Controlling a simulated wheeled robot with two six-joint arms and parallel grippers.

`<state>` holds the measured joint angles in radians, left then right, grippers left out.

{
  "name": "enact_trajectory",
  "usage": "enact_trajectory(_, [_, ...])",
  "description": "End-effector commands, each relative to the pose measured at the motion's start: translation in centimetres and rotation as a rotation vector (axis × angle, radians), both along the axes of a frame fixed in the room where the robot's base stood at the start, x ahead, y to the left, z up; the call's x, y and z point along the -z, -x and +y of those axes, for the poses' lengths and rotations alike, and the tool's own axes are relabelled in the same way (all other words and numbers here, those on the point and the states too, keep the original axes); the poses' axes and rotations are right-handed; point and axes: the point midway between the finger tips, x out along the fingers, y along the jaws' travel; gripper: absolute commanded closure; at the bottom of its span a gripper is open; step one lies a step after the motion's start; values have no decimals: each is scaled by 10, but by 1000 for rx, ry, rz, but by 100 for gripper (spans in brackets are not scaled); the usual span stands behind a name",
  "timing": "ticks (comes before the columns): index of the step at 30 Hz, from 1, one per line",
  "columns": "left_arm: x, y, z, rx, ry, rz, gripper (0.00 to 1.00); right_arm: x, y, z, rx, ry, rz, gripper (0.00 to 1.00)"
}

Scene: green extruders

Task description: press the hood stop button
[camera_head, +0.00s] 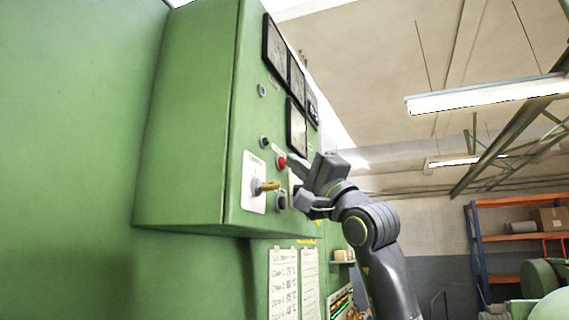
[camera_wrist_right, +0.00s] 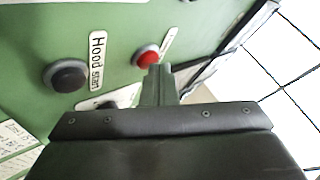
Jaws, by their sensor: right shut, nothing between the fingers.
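The red button (camera_head: 281,162) sits on the green control panel, in a grey ring. It also shows in the right wrist view (camera_wrist_right: 148,59), beside a label that is mostly too small to read. My right gripper (camera_head: 291,180) is shut and empty, with its tips close to the panel beside the red button. In the right wrist view the shut fingers (camera_wrist_right: 157,72) end right at the red button's lower edge; I cannot tell whether they touch it. A black button (camera_wrist_right: 66,76) labelled "Hood start" is to the left. My left gripper is not in view.
The green cabinet (camera_head: 190,130) fills the left. A yellow-handled switch (camera_head: 267,186) on a white plate is near the gripper. Dark displays (camera_head: 275,48) are above. Paper sheets (camera_head: 284,283) hang below. Open room lies to the right, with a shelf (camera_head: 520,237) far back.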

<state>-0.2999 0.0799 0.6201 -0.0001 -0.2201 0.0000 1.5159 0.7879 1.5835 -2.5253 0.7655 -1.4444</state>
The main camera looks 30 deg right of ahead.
Motion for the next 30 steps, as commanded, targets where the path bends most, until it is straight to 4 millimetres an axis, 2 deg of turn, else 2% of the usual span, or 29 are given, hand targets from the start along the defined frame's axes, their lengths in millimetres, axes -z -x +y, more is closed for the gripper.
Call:
enact_trajectory(6, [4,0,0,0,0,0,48,1,9,-7,0,1,-1,100])
enact_trajectory(17, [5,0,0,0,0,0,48,0,11,-9,0,1,-1,100])
enact_trajectory(30, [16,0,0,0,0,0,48,1,42,-35,2,1,-1,100])
